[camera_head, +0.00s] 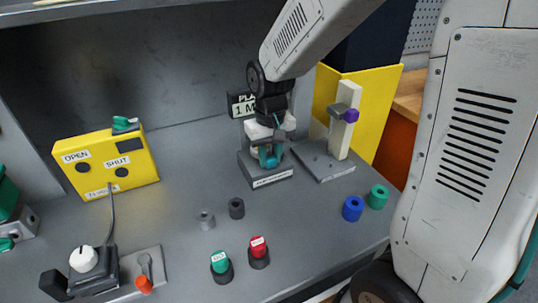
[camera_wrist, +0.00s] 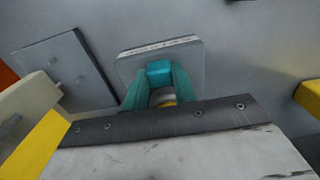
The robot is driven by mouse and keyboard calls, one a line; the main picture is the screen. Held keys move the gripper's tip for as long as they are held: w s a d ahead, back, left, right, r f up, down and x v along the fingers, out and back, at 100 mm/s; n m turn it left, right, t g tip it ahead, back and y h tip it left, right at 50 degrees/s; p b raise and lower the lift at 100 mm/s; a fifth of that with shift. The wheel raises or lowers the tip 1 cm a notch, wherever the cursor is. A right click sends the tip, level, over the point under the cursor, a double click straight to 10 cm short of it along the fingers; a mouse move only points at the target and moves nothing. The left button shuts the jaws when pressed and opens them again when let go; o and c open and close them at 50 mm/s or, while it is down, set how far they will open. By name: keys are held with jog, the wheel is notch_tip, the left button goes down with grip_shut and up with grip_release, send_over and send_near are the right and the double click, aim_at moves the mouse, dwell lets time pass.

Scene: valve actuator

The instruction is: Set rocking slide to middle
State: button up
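My gripper (camera_wrist: 160,85) has teal fingers and points down at a small device on a grey labelled base (camera_head: 268,178). The base also shows in the wrist view (camera_wrist: 195,55). A blue block (camera_wrist: 160,70) on this device sits between my fingertips, which appear to touch both its sides. In the head view my gripper (camera_head: 270,158) hides most of the device. The label is too small to read, so I cannot confirm that this is the rocking slide or tell its position.
A pale post (camera_head: 344,125) with a purple knob stands on a plate just right. A yellow OPEN/SHUT box (camera_head: 105,165) is at left. Green (camera_head: 220,262) and red (camera_head: 258,248) buttons and several loose rings are in front. A yellow panel (camera_head: 375,115) stands behind the post.

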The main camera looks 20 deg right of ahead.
aim_at(271, 158)
grip_shut()
jog(key=o, duration=0.9)
grip_release()
notch_tip(271, 158, up, 8)
jog(key=shift+f, duration=0.1)
jog(key=shift+s, duration=0.1)
jog(key=shift+t, duration=0.7)
jog(key=s+r, duration=0.1)
jog(key=s, duration=0.6)
jog(key=s+d+r, duration=0.1)
jog(key=s+r, duration=0.1)
jog(key=s, duration=0.5)
jog(key=s+d+r, duration=0.1)
jog(key=s+r, duration=0.1)
jog(key=s, duration=0.6)
jog(key=shift+d+r, duration=0.1)
jog(key=shift+d, duration=0.15)
